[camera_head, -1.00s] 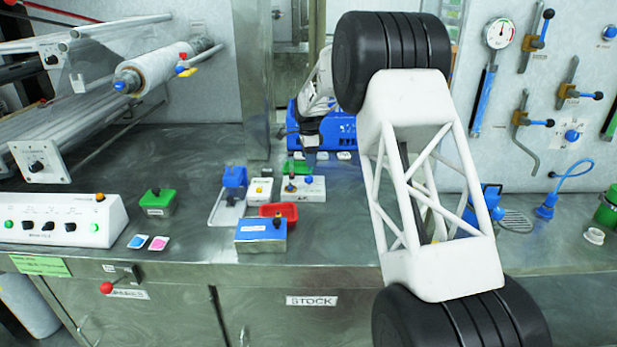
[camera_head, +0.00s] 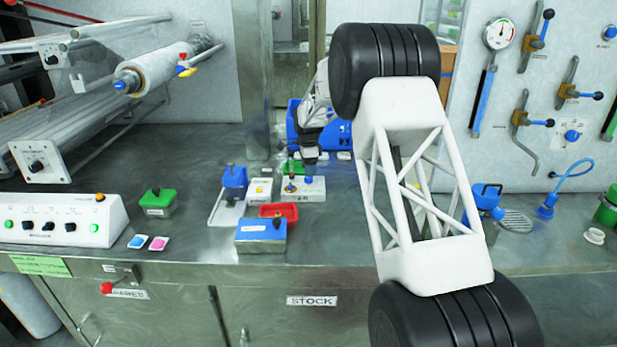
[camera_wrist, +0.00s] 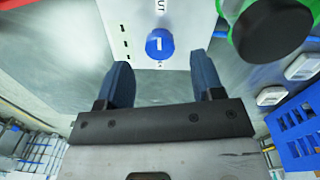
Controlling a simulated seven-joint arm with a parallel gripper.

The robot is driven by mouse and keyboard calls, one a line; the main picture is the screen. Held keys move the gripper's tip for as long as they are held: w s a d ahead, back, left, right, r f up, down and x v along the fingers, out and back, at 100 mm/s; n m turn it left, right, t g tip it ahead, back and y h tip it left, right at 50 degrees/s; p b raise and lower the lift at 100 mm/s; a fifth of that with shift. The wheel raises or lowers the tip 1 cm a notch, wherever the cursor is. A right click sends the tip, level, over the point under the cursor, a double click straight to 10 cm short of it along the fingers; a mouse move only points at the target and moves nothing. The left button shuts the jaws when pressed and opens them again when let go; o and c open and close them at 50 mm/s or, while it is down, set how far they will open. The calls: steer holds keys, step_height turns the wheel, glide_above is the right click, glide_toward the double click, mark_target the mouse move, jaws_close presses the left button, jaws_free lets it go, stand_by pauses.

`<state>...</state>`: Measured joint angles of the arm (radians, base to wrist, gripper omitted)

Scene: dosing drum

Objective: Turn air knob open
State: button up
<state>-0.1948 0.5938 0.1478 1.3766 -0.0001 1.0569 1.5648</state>
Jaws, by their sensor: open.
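The small white box (camera_head: 304,194) stands on the steel bench and carries a blue knob (camera_head: 308,181). I take this to be the air knob; its lettering is only partly readable. In the wrist view the blue knob (camera_wrist: 160,44) has a white mark on its top and sits on the pale plate (camera_wrist: 135,20). My gripper (camera_wrist: 160,82) is open and empty. Its two blue fingers are apart, with the knob just beyond their tips, roughly centred between them.
A dark round knob with a green rim (camera_wrist: 270,28) is close on the right in the wrist view. A blue crate (camera_head: 337,134) stands behind the box. A red tray (camera_head: 279,211) and a blue-topped box (camera_head: 261,236) lie in front.

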mark_target(309, 181)
steer(key=shift+f, duration=1.9)
steer(key=shift+c, duration=0.2)
steer(key=c, duration=0.9)
